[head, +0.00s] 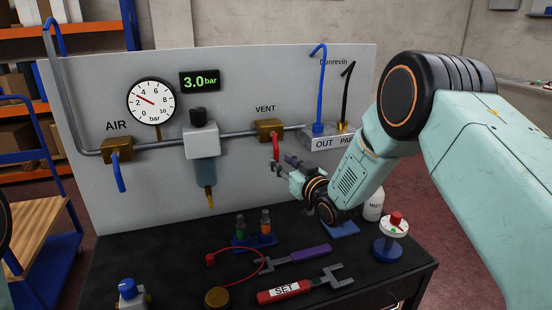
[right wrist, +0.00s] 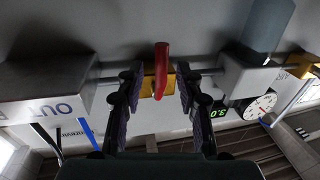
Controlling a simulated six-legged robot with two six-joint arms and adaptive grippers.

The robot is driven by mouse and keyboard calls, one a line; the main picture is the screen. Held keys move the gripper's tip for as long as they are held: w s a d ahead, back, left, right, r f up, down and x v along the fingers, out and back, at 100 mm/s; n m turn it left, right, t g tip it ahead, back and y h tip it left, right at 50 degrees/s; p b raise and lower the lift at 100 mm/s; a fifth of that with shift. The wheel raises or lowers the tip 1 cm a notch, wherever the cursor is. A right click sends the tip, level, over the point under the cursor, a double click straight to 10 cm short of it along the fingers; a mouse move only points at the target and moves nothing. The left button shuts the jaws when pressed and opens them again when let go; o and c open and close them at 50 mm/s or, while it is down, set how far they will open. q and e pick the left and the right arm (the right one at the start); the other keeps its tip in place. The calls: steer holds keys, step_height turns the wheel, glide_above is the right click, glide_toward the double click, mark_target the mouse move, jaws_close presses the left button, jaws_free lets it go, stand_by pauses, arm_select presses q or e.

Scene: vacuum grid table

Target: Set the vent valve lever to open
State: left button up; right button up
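The vent valve (head: 270,130) is a brass block on the grey pipe below the word VENT. Its red lever (head: 276,150) hangs down from it in the head view. My right gripper (head: 284,164) is just at the lever's lower part, reaching in from the right. In the right wrist view, which is upside down, the red lever (right wrist: 161,68) lies between the two spread fingers of my right gripper (right wrist: 159,88), with a gap on both sides. The brass valve body (right wrist: 150,84) shows behind it. My left gripper is not in view.
The panel (head: 90,190) carries a gauge (head: 151,101), a 3.0 bar display (head: 200,80), the AIR valve (head: 117,150) with blue lever down, a filter bowl (head: 205,172) and an OUT block (head: 325,139).

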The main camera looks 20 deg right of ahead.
mark_target(278, 160)
steer(key=x, duration=0.3)
steer(key=shift+w+a+f, duration=0.1)
steer(key=shift+a+f, duration=0.05)
steer(key=shift+w, duration=0.3)
steer(key=shift+c, duration=1.2)
steer(key=shift+s, duration=0.2)
steer(key=c, duration=0.4)
jaws_close()
steer(key=shift+w, duration=0.15)
